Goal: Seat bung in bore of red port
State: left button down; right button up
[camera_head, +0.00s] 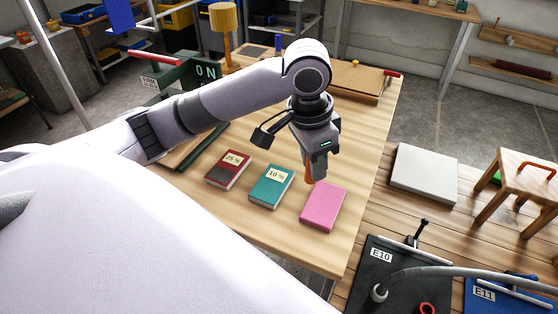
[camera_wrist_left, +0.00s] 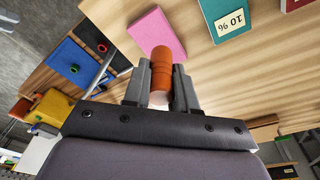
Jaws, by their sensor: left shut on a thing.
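My left gripper (camera_head: 316,172) hangs above the wooden table, near the pink book. In the left wrist view its two fingers (camera_wrist_left: 161,88) are shut on an orange-brown cylindrical bung (camera_wrist_left: 161,66), which sticks out past the fingertips. In the head view only a sliver of the bung (camera_head: 308,174) shows beside the fingers. A red ring (camera_head: 427,309), which looks like the red port, is on the black E10 panel (camera_head: 375,262) at the lower right, cut by the frame edge. The red ring also shows in the left wrist view (camera_wrist_left: 102,48), apart from the bung. My right gripper is not in view.
A pink book (camera_head: 323,206), a teal book (camera_head: 270,187) and a red book (camera_head: 228,168) lie on the table (camera_head: 262,225). A grey hose (camera_head: 460,272) arches over the E10 panel. A blue E11 panel (camera_head: 490,297), white slab (camera_head: 424,174) and wooden stool (camera_head: 520,172) are at right.

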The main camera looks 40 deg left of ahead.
pick_arm(q)
jog(key=m, duration=0.1)
jog(key=r+m, duration=0.1)
jog(key=a+m, duration=0.1)
jog(key=shift+w+r+m+h, duration=0.3)
jog(key=shift+w+m, duration=0.05)
jog(key=shift+m, duration=0.05)
notch_tip(320, 180, up, 6)
jog(key=w+a+m+g, duration=0.1)
jog(key=a+m+g, duration=0.1)
jog(key=m, duration=1)
jog(key=m+b, duration=0.2)
jog(key=m, duration=0.1)
send_over(301, 201)
jog(key=shift+g, duration=0.3)
jog(key=f, duration=1.8)
jog(key=shift+w+a+f, duration=0.15)
jog(key=shift+a+f, duration=0.2)
jog(key=c, duration=0.9)
grip_release()
jog(key=shift+f, duration=0.15)
